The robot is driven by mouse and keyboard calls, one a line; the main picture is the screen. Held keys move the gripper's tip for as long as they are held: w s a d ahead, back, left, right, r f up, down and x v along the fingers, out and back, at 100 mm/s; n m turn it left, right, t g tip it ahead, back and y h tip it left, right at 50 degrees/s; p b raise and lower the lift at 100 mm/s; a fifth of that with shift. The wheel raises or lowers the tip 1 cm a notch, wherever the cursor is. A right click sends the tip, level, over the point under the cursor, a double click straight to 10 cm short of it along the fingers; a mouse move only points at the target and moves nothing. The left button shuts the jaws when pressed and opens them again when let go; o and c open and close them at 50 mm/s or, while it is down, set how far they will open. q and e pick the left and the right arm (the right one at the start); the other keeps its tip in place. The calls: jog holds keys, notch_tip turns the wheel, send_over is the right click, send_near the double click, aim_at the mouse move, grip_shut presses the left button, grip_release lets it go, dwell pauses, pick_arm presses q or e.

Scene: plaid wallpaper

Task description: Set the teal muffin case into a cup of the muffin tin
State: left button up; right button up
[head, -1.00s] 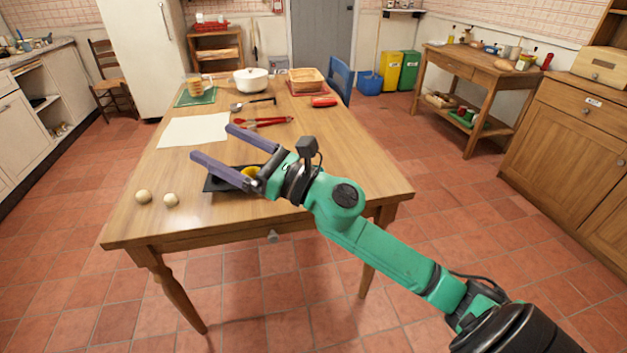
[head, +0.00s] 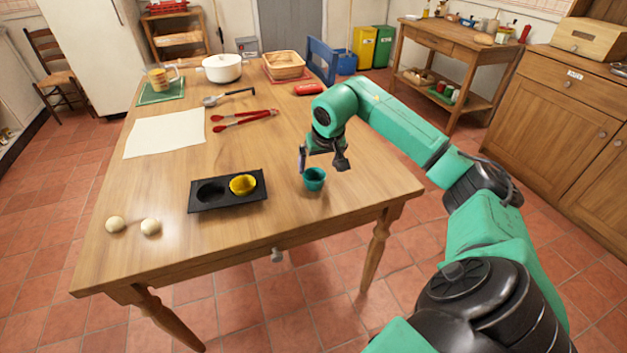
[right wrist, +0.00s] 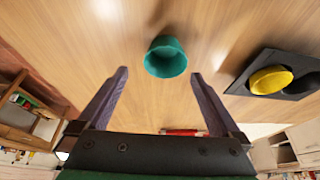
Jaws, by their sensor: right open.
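The teal muffin case (head: 314,180) stands upright on the bare table, right of the black muffin tin (head: 205,206). The tin has two cups. A yellow case (head: 243,184) sits in the right cup, and the left cup (head: 210,191) is empty. My right gripper (head: 303,160) is above and beside the teal case, pointing down, open and empty; the wrist and arm partly hide its fingers. In the right wrist view, the teal case (right wrist: 166,57) lies just beyond and roughly between the spread fingertips (right wrist: 158,74). The tin (right wrist: 300,90) shows at that view's right. My left gripper is out of view.
Two pale round balls (head: 132,226) lie left of the tin. Behind are a white sheet (head: 165,133), red tongs (head: 243,120), a ladle (head: 228,97), a white pot (head: 222,68) and a basket (head: 284,65). The tabletop between tin and teal case is clear.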

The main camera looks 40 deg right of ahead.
aim_at(314, 175)
jog(key=x, duration=0.5)
jog(key=shift+a+f+p, duration=0.25)
jog(key=shift+a+p, duration=0.1)
jog(key=shift+a, duration=0.1)
jog(key=shift+w+d+f, duration=0.1)
jog(key=shift+w+f, duration=0.05)
jog(key=shift+f, duration=0.1)
jog(key=shift+c, duration=0.3)
jog(key=c, duration=1.2)
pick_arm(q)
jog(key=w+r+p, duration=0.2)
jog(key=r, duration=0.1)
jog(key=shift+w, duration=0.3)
pick_arm(e)
notch_tip(314, 175, up, 20)
jog(key=shift+f, duration=0.1)
